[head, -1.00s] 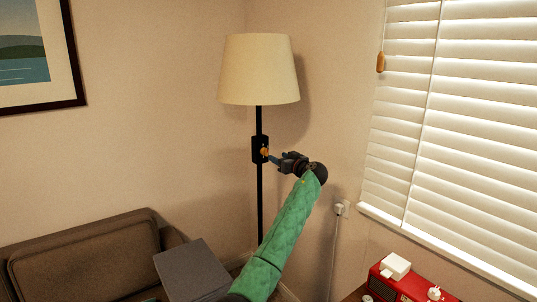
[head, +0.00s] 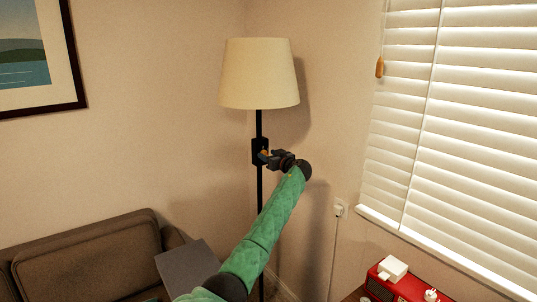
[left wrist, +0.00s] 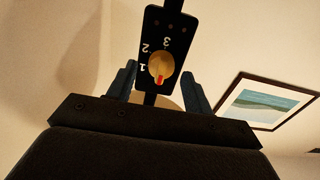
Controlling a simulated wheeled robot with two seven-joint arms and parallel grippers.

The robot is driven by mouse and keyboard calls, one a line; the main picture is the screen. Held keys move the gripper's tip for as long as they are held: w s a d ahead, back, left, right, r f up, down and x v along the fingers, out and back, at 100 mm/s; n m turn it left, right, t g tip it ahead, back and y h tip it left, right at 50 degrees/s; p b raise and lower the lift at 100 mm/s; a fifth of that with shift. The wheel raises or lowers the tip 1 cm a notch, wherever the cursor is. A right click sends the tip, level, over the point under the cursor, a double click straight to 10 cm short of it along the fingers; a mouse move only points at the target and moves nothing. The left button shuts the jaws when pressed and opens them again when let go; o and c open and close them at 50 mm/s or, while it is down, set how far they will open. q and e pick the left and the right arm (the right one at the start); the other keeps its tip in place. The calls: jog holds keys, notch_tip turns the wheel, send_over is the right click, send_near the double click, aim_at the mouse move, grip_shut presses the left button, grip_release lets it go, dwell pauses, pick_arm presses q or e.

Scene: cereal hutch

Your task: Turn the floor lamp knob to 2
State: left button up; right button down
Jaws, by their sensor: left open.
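The floor lamp (head: 259,75) stands in the room corner with a cream shade and a black pole. A black switch plate (head: 258,146) on the pole carries the orange-tan knob (head: 264,153), partly covered by my left gripper (head: 266,158). In the left wrist view the knob (left wrist: 161,65) sits on the plate (left wrist: 176,24), with white numerals 1, 2 and 3 around it. Its red mark points to the picture's bottom, away from the numerals and nearest to 1. My left gripper (left wrist: 160,84) is open, its fingers on either side of the knob, apparently not touching it. My right gripper is not in view.
A brown sofa (head: 85,262) and a grey box-like surface (head: 187,266) are at lower left. A red radio-like object (head: 410,286) is at lower right below the window blinds (head: 470,120). A cord (head: 334,250) hangs from a wall outlet.

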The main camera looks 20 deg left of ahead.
pick_arm(q)
jog(key=shift+w+a, duration=0.15)
jog(key=shift+a, duration=0.05)
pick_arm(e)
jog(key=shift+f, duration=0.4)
pick_arm(q)
jog(key=c, duration=1)
jog(key=shift+o, duration=0.2)
